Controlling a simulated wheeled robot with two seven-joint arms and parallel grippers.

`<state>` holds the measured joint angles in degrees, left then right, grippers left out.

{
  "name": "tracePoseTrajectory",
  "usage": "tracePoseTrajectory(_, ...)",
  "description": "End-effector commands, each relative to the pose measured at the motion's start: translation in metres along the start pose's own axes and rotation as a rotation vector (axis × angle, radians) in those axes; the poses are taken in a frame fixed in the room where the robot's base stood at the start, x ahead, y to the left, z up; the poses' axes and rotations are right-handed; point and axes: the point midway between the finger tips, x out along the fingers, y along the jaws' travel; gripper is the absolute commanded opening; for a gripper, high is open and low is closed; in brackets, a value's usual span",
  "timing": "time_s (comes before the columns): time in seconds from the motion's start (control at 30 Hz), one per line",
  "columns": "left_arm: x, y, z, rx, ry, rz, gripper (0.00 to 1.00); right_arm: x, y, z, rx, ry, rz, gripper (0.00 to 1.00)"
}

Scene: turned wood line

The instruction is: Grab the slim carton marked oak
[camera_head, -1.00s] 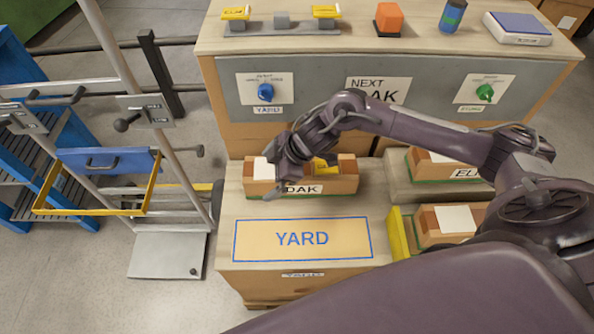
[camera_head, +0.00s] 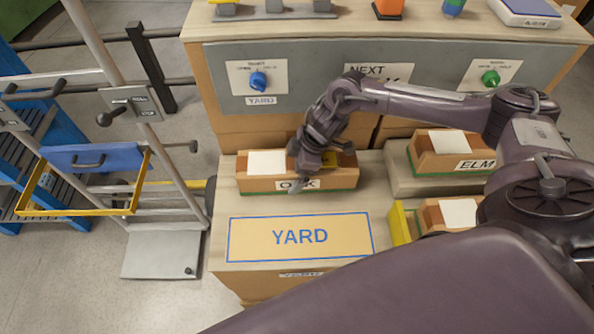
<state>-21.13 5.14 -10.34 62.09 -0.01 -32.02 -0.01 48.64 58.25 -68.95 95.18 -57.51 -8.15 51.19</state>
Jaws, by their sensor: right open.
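The slim carton marked OAK (camera_head: 258,184) is a long orange-brown box with a green lower edge. It sits on the pale wooden stand behind the YARD panel, with a white sheet on its left top. My right gripper (camera_head: 309,178) is open over the carton's middle-right part. One finger hangs in front of the carton's front face and covers part of the OAK label. I cannot tell whether it touches the carton. My left gripper is not in view.
A carton marked ELM (camera_head: 437,163) and another carton (camera_head: 428,216) beside a yellow plate stand to the right. A grey control panel (camera_head: 420,80) with knobs rises behind. The YARD panel (camera_head: 250,238) is clear. A trolley with a blue drawer (camera_head: 92,158) stands left.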

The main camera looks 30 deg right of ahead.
Motion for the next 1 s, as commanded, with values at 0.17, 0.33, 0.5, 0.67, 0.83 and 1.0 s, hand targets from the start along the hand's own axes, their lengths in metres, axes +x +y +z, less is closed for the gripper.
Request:
tracePoseTrajectory(0.17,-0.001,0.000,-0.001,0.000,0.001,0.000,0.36,0.001,0.000,0.000,0.000,0.000,0.001,1.00)
tracePoseTrajectory(0.33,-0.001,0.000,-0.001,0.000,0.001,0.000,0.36,0.001,0.000,0.000,0.000,0.000,0.001,0.86)
tracePoseTrajectory(0.5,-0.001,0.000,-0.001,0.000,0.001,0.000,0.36,0.001,0.000,0.000,0.000,0.000,0.001,0.63)
tracePoseTrajectory(0.67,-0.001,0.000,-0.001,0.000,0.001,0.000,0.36,0.000,0.001,-0.001,-0.001,0.002,0.003,0.44)
tracePoseTrajectory(0.83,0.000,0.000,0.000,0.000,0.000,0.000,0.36,0.000,0.001,-0.001,-0.001,0.002,0.003,0.44)
tracePoseTrajectory(1.0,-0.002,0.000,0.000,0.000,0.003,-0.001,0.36,-0.011,0.002,-0.006,-0.002,0.004,0.005,0.44)
